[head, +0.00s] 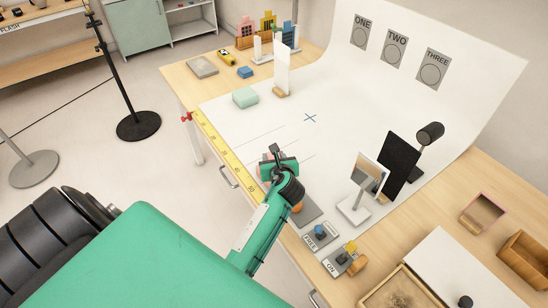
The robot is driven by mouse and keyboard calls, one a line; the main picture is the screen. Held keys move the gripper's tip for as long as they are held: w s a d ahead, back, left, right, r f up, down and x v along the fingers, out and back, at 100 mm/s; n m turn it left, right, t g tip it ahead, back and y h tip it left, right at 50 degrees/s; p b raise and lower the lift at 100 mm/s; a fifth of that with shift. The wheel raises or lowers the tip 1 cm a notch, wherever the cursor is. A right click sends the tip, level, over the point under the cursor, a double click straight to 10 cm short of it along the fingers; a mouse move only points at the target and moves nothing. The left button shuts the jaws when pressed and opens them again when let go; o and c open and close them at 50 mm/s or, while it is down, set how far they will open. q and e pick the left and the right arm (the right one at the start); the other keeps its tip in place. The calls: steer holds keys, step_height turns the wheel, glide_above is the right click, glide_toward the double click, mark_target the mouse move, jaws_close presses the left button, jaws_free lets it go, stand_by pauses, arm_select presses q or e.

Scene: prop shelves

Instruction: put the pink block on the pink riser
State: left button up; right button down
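One green arm of mine, which I take as the left, reaches in from the lower left. Its gripper (274,168) is over the near edge of the white sheet, by the yellow ruler. The wrist hides the fingertips, so I cannot tell whether it is open or shut. A bit of pink (262,171) shows beside and partly behind the gripper; I cannot tell whether it is the pink block or the pink riser. No other clear pink block or riser is visible. My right gripper is out of view.
A mint block (245,97) sits on the sheet's far left part. A mirror (367,180) and a black panel (399,164) stand right of the arm. Switch boxes (321,237) line the near edge. A pink-rimmed box (484,211) lies far right. The sheet's middle is clear.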

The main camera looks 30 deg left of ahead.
arm_select(q)
steer(key=o, duration=1.1)
steer(key=shift+r, duration=0.1)
steer(key=b+v, duration=0.1)
steer(key=v, duration=1.1)
steer(key=shift+s, duration=0.1)
